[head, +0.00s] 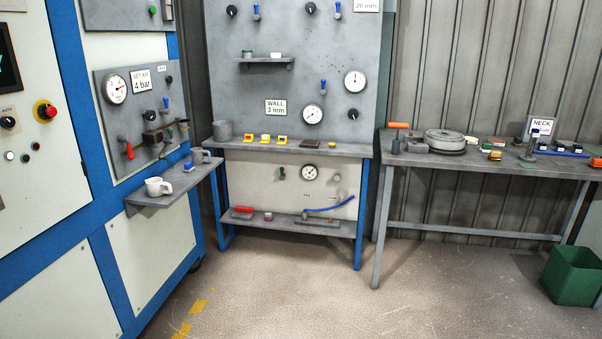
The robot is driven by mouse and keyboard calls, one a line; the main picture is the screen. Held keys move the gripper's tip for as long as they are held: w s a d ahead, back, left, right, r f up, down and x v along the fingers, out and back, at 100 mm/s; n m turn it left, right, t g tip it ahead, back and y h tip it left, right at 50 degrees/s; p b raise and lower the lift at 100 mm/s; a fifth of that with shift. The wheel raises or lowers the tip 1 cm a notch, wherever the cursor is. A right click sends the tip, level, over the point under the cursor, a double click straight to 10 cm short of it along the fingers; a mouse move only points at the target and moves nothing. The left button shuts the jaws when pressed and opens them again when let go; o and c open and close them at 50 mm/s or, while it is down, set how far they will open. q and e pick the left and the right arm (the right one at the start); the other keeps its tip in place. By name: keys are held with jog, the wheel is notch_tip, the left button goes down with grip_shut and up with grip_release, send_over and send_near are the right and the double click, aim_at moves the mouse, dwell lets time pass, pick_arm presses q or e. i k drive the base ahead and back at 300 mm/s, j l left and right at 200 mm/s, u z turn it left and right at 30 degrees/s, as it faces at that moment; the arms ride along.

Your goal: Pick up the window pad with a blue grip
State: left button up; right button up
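No gripper of mine shows in the head view. A small blue-and-white piece (188,167) sits on the left grey shelf (150,204), beside a white mug-like cup (158,187). It may be a pad with a blue grip, but it is too small to be sure. Several small yellow pieces (265,138) stand in a row on the middle bench (340,149). Small dark or blue-topped blocks (562,146) lie at the right of the right table (455,164); their exact kind is unclear.
A round grey disc (445,140) lies on the right table. A red-handled tool (243,212) and a blue curved strip (330,205) lie on the low shelf (285,224). A green bin (573,275) stands at right. The floor (350,295) in front is clear.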

aim_at(189, 167)
jog(key=i+u, duration=0.15)
jog(key=i, duration=0.55)
jog(key=i+l+u, duration=0.1)
jog(key=i, duration=0.6)
jog(key=i+j+u, duration=0.15)
jog(key=i+u, duration=0.2)
jog(key=i, duration=0.2)
jog(key=i+u, duration=0.35)
jog(key=i, duration=0.2)
jog(key=i+l+u, duration=0.2)
jog(key=i+u, duration=0.15)
jog(key=i, duration=0.2)
jog(key=i+u, duration=0.2)
jog(key=i, duration=0.55)
